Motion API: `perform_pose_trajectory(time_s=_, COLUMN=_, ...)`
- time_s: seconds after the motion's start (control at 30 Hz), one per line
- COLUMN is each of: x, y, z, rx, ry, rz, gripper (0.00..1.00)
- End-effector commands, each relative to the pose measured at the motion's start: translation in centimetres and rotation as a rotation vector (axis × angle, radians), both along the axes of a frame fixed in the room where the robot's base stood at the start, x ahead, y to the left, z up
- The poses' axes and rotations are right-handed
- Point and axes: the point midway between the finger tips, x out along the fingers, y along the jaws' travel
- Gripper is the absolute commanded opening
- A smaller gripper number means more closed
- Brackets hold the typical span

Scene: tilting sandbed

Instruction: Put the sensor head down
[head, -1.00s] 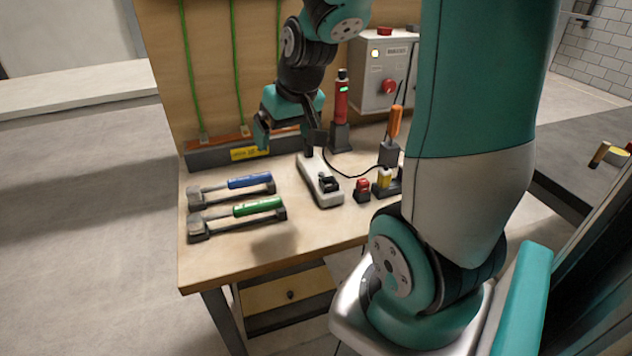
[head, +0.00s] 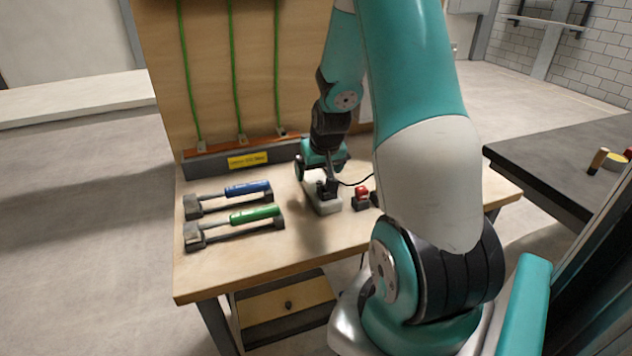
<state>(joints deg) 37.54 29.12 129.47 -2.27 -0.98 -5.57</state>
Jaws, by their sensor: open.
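A thin black cable (head: 355,182) curves from beside the gripper to the right. I cannot tell for sure which part is the sensor head; the black piece may be it. The gripper and arm hide the back of the white block.
Two tools with a blue handle (head: 248,188) and a green handle (head: 255,213) lie in holders on the bench (head: 225,268) at left. A small red-topped block (head: 361,198) stands close right of the gripper. My arm hides the bench's back right. The front left bench top is clear.

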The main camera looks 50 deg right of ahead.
Motion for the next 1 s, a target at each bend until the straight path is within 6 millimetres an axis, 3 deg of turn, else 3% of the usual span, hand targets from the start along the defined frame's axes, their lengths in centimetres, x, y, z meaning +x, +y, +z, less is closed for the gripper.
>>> perform_pose_trajectory(time_s=0.33, x=1.4, y=-0.9, z=-4.1, rx=0.002, ry=0.002, rz=0.0, gripper=0.94)
perform_pose_trajectory(time_s=0.63, x=1.7, y=-1.0, z=-4.7, rx=0.0, ry=0.0, rz=0.0, gripper=0.94)
perform_pose_trajectory(time_s=0.67, x=1.7, y=-1.0, z=-4.7, rx=0.0, ry=0.0, rz=0.0, gripper=0.91)
perform_pose_trajectory(time_s=0.9, x=1.7, y=-1.0, z=-4.7, rx=0.0, ry=0.0, rz=0.0, gripper=0.36)
perform_pose_trajectory(time_s=1.0, x=1.7, y=-1.0, z=-4.7, rx=-0.001, ry=-0.001, rz=0.0, gripper=0.28)
